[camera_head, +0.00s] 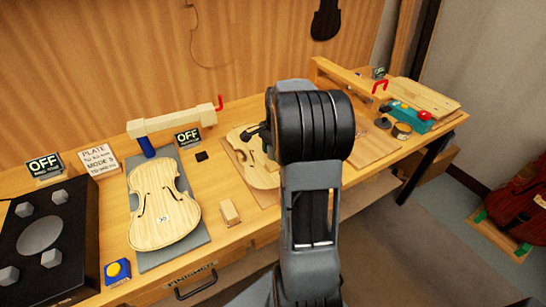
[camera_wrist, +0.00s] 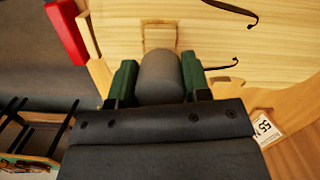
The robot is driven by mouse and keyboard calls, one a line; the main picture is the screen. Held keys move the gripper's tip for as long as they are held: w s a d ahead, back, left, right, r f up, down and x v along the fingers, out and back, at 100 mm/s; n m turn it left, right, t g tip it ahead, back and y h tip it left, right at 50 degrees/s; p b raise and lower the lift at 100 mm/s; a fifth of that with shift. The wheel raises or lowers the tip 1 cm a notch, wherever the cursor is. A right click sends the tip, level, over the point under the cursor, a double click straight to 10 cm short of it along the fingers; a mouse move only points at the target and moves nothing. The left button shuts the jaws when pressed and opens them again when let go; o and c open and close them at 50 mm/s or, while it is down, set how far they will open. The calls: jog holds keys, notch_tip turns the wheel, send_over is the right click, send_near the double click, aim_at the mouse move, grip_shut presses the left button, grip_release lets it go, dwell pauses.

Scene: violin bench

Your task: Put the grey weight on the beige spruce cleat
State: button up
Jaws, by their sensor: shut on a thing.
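My gripper (camera_wrist: 160,82) shows in the wrist view, with its green fingers shut on the grey weight (camera_wrist: 160,78), a rounded grey cylinder. The beige spruce cleat (camera_wrist: 160,34) is a small pale block on a light wooden violin plate (camera_wrist: 205,35). It lies just beyond the weight, whose far end partly overlaps it in the picture. I cannot tell whether the weight touches the cleat or the plate.
In the head view, a violin plate (camera_head: 165,205) lies on a grey mat at left, beside a black panel with knobs (camera_head: 20,250). Another plate (camera_head: 245,165) is partly behind my arm. A small wooden block (camera_head: 230,212) stands near the front edge. Tools (camera_head: 410,115) lie at right.

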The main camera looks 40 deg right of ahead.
jog(key=shift+f, duration=1.3)
jog(key=shift+f, duration=0.15)
jog(key=o, duration=1.2)
